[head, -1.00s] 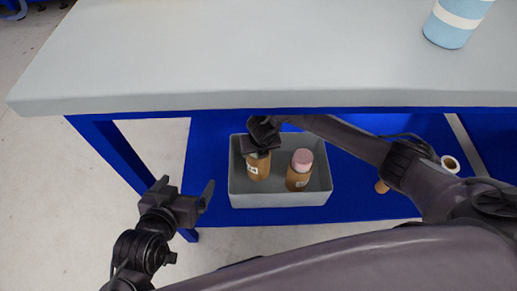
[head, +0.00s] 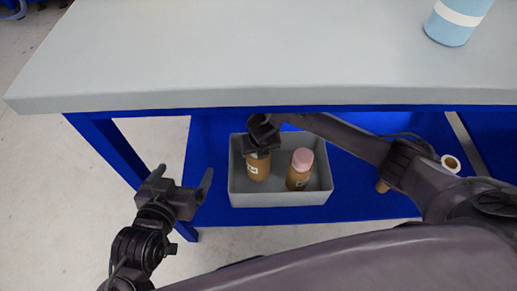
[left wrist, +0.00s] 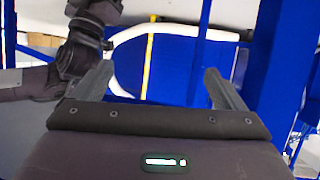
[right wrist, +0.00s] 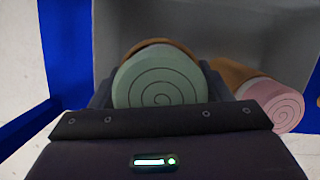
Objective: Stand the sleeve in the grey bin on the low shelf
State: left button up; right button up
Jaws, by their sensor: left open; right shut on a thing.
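A brown sleeve (head: 257,168) with a white label stands about upright in the left part of the grey bin (head: 280,199) on the blue low shelf. The right wrist view shows a green foam spiral (right wrist: 160,84) in its end. My right gripper (head: 260,150) reaches down into the bin from above and is shut on this sleeve. Its base is hidden, so I cannot tell whether it touches the bin floor. My left gripper (head: 183,180) is open and empty, in front of the shelf and left of the bin.
A second brown sleeve with pink foam (head: 301,160) stands in the bin's right part. A white-ended roll (head: 451,164) and a brown piece (head: 382,186) lie right on the shelf, partly behind my arm. The grey tabletop (head: 200,60) overhangs the shelf and holds a blue cylinder (head: 450,25).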

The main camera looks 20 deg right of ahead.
pick_arm(q)
jog(key=shift+w+r, duration=0.15)
jog(key=shift+r, duration=0.15)
pick_arm(e)
jog(key=o, duration=1.3)
